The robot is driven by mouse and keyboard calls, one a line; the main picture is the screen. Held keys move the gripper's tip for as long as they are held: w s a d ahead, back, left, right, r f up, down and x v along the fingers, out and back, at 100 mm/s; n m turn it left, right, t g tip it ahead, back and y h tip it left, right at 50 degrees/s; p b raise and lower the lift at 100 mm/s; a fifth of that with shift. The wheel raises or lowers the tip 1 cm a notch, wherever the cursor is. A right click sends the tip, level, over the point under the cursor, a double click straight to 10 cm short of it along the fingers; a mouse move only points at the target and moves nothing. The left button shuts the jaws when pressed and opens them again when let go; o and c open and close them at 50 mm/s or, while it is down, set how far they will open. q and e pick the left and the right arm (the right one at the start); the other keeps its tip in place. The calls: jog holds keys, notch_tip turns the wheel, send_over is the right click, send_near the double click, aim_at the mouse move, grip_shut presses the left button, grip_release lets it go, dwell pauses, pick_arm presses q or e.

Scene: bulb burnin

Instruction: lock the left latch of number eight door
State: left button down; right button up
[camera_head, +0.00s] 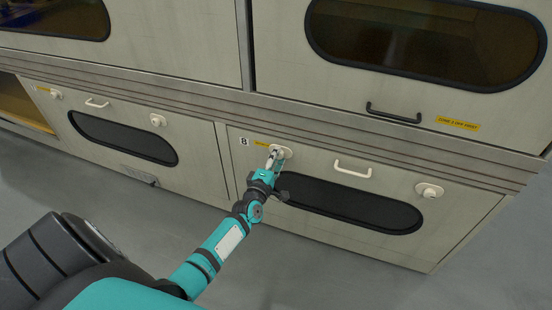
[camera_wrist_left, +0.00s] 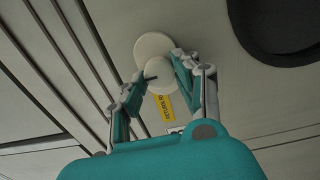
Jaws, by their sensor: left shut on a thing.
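The number eight door (camera_head: 310,205) is the lower right door, with a small "8" plate (camera_head: 244,142) at its upper left. It looks closed. Its left latch (camera_head: 284,152) is a round cream knob near that plate, partly covered by my left gripper (camera_head: 273,156). In the left wrist view the latch (camera_wrist_left: 152,46) shows as a disc with a smaller knob (camera_wrist_left: 158,72) in front. The fingers of my left gripper (camera_wrist_left: 157,84) are shut on that knob, one on each side. The right latch (camera_head: 429,190) is untouched. My right gripper is not in view.
A cream handle (camera_head: 352,169) and a dark oval window (camera_head: 350,206) are on the same door. Another door (camera_head: 125,135) with similar latches is to the left. Upper doors with a black handle (camera_head: 393,113) stand above. The grey floor (camera_head: 330,285) in front is clear.

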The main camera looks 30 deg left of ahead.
pick_arm(q)
jog(key=c, duration=1)
grip_release()
jog(key=shift+o, duration=0.2)
jog(key=v, duration=1.2)
